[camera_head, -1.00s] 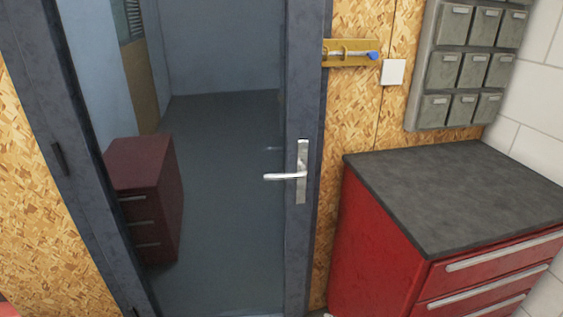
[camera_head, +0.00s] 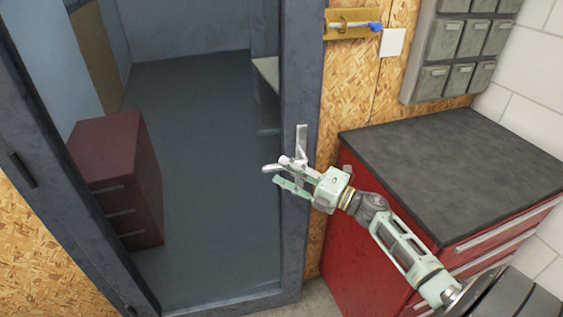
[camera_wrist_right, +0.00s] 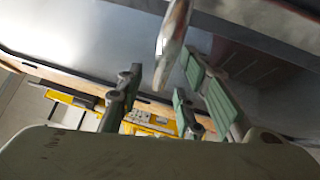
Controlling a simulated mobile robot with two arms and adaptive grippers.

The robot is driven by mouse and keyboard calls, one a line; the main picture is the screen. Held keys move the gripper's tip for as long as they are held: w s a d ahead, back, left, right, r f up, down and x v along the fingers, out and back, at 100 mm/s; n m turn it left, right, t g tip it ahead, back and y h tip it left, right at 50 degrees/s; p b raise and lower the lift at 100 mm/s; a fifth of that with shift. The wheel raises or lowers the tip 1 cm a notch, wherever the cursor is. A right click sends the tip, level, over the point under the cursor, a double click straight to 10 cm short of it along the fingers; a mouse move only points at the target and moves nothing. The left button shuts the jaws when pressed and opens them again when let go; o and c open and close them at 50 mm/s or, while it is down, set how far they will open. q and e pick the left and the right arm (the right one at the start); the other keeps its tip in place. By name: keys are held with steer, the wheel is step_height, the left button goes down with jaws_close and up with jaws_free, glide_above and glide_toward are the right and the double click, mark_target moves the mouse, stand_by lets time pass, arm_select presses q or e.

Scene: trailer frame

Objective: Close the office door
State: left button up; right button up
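The office door is a glass panel in a dark grey frame (camera_head: 298,240), with a grey lever handle (camera_head: 301,138) on its right stile. It looks near or in its frame; I cannot tell whether it is fully closed. My right gripper (camera_head: 282,176) is at the handle, its fingers open and pointing left around the lever's height. In the right wrist view the shiny lever (camera_wrist_right: 173,32) appears just beyond and between the spread fingers (camera_wrist_right: 165,85). I cannot tell whether they touch it. My left gripper is not in view.
A red cabinet with a dark top (camera_head: 440,160) stands right of the door, under my right arm. Grey bins (camera_head: 455,50) and a yellow latch (camera_head: 350,25) are on the wall. Through the glass, a dark red drawer unit (camera_head: 115,180) stands on open floor.

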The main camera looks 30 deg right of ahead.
steer(key=shift+w+a+r, duration=0.15)
steer(key=shift+w+a, duration=0.15)
steer(key=shift+w, duration=0.35)
steer(key=shift+w+a, duration=0.15)
steer(key=shift+w, duration=0.15)
steer(key=shift+w+a, duration=0.1)
steer(key=shift+w, duration=0.05)
steer(key=c, duration=0.5)
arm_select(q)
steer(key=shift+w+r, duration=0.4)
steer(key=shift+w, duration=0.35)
arm_select(e)
jaws_close()
